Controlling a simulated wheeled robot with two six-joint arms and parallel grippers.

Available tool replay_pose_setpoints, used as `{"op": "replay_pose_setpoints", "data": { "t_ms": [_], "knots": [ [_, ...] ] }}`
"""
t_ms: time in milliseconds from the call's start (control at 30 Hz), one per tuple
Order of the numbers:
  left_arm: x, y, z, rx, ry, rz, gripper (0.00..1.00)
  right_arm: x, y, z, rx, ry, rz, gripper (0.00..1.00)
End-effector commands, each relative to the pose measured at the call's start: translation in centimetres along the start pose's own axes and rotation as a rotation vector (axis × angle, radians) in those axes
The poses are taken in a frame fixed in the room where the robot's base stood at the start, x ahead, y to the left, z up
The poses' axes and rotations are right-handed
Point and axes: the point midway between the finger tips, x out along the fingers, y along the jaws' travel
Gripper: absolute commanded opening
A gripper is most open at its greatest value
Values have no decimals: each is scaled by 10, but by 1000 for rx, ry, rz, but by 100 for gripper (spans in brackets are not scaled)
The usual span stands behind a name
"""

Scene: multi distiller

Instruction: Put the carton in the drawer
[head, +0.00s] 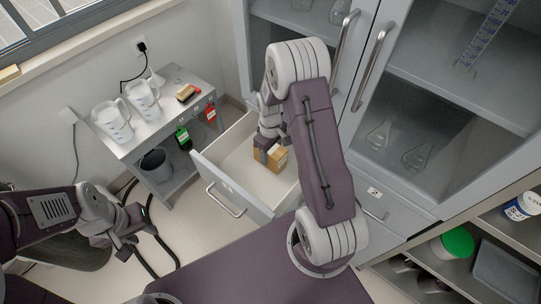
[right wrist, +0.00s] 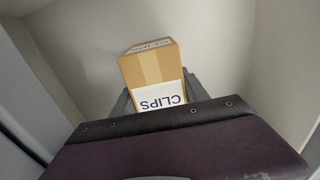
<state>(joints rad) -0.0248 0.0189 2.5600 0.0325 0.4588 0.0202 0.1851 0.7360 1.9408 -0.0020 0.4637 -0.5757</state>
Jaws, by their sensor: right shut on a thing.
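The carton (head: 277,159) is a small brown box inside the open drawer (head: 229,191), near its right end. In the right wrist view the carton (right wrist: 152,72) shows a white label reading CLIPS, with the drawer's pale walls around it. My right gripper (head: 268,152) reaches down into the drawer and is shut on the carton. I cannot tell whether the carton touches the drawer floor. My right arm hides part of the drawer's right side. My left gripper (head: 134,228) is empty and open, out to the left of the drawer.
A metal cart (head: 165,123) with measuring jugs (head: 113,121) stands left of the drawer, with a dark bin (head: 155,165) on its lower shelf. A glass-fronted cabinet (head: 415,110) rises behind. Open shelves (head: 490,238) stand at the right. Cables hang near my left gripper.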

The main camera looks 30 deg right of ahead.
Motion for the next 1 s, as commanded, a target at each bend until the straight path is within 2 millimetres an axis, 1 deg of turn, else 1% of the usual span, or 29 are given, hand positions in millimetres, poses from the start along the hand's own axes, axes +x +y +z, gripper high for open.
{"op": "replay_pose_setpoints", "data": {
  "t_ms": [33, 67, 267, 400, 433, 500, 767, 833, 867, 933, 1000],
  "knots": [
    [4, 0, 0, 0, 0, 0, 36, 11, 0, 1, 0, -3, -2, 1],
    [4, 0, 0, 0, 0, 0, 36, 14, 0, 0, 0, -2, -1, 1],
    [3, 0, 0, 0, 0, 0, 36, 14, 0, 0, 0, 1, 1, 1],
    [5, 0, 1, 0, 0, 0, 36, 18, 0, 0, 0, 0, 0, 1],
    [5, 0, 0, 0, 0, 0, 36, 17, 0, 0, 0, 0, 0, 58],
    [4, 0, 0, 0, 0, 0, 36, 17, 0, 0, 0, 0, 0, 74],
    [4, 0, 0, 0, 0, 0, 36, 17, 0, 0, 0, 0, 0, 74],
    [2, 0, 0, 0, 0, 0, 36, 13, 0, 0, 0, 1, 1, 74],
    [1, 0, 0, 0, 0, 0, 36, 10, 0, 0, 0, 2, 1, 74],
    [-2, 0, 0, 0, 0, 0, 36, -3, 0, -1, 0, 3, 2, 74],
    [-6, 0, -1, 0, 0, 0, 36, -21, 1, -1, 0, 5, 3, 74]
  ]
}}
